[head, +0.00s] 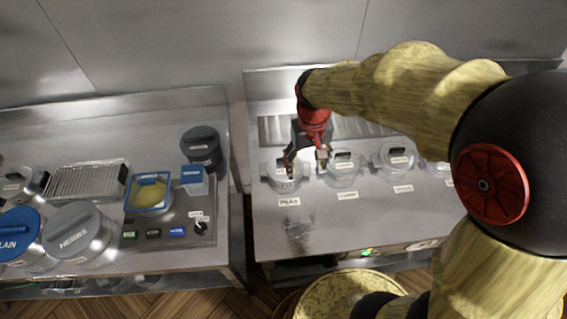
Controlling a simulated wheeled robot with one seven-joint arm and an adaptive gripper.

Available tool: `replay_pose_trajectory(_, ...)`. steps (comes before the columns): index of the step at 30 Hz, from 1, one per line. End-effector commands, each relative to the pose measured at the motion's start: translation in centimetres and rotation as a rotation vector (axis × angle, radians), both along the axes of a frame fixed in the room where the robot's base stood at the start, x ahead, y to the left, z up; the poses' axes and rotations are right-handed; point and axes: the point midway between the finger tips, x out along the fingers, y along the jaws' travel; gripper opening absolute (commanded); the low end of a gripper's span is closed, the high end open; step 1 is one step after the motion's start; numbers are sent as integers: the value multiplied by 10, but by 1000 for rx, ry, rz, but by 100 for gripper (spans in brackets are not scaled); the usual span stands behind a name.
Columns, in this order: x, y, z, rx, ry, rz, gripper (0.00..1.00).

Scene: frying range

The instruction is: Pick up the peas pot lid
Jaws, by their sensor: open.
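The peas pot (284,184) is a pale metallic pot at the left end of a row on the right counter, behind a label reading PEAS (289,202). Its lid (275,170) is on top and partly hidden by my gripper. My gripper (305,164), dark with a red section above it, is open and points down over the right part of the peas pot. One finger is over the lid and the other is near the gap to the neighbouring pot. I cannot tell whether a finger touches the lid.
More lidded pots (342,182) stand close by on the right. A grooved panel (272,130) lies behind the row. The left counter holds a blue-rimmed tray (149,210), a herbs pot (74,232) and a dark pot (201,145). The right counter's front strip is mostly clear.

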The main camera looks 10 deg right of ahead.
Motion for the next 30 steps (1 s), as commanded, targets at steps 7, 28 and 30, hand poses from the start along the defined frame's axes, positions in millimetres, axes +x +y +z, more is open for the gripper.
replay_pose_trajectory(7,64,28,-57,-15,64,-28,65)
replay_pose_trajectory(28,114,40,-86,1,-9,-120,65)
replay_pose_trajectory(30,113,41,-95,1,-7,-120,65)
